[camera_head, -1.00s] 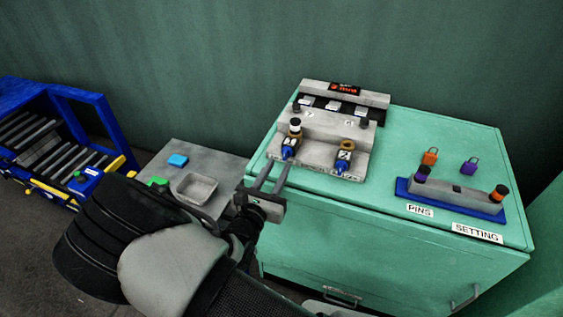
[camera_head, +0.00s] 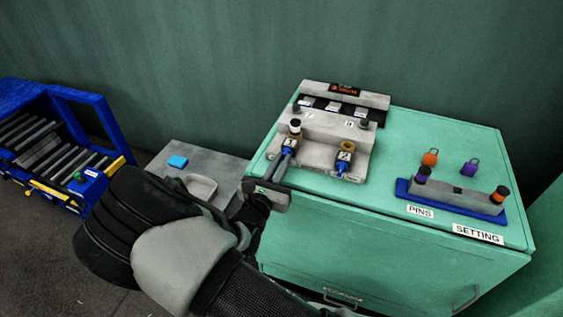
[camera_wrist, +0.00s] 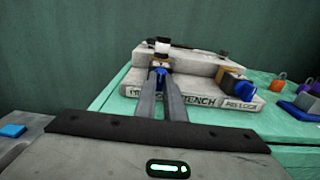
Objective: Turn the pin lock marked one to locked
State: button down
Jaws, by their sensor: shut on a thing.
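The pin lock marked one (camera_head: 289,143) is a yellow-brown block with a number plate on the left of the grey bench fixture (camera_head: 320,153). A white-topped black pin (camera_head: 295,127) stands in it. My gripper (camera_head: 283,154) reaches in from the front, its two long fingers shut on the lock's blue lever. In the wrist view the blue lever (camera_wrist: 161,73) shows between the fingertips (camera_wrist: 161,80), and the fingers hide part of it. The lock marked two (camera_head: 344,156) stands to the right with its own blue lever and an empty-looking ring top.
The fixture stands on a green cabinet (camera_head: 400,240). A blue pin rack (camera_head: 450,203) holds two pins at the right, with orange (camera_head: 430,157) and purple (camera_head: 469,167) padlocks behind it. A grey side table (camera_head: 215,165) with a blue block (camera_head: 177,162) is at the left, beside a blue roller frame (camera_head: 75,110).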

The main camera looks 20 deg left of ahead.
jog(key=m+b, duration=0.1)
jog(key=m, duration=0.4)
jog(key=shift+d+f+m, duration=0.1)
jog(key=shift+f+m, duration=0.05)
jog(key=shift+m, duration=0.15)
jog(key=m+b, duration=0.3)
jog(key=m, duration=0.1)
jog(key=shift+f+m, duration=0.15)
jog(key=shift+m, duration=0.15)
jog(key=m+b, duration=0.4)
jog(key=b, duration=0.1)
jog(key=shift+f, duration=0.1)
jog(key=m+b, duration=0.2)
jog(key=b, duration=0.1)
jog(key=shift+m, duration=0.4)
jog(key=shift+m+b, duration=0.4)
jog(key=shift+b, duration=0.35)
jog(key=shift+r, duration=0.2)
jog(key=c, duration=1.8)
grip_release()
jog(key=shift+c, duration=0.2)
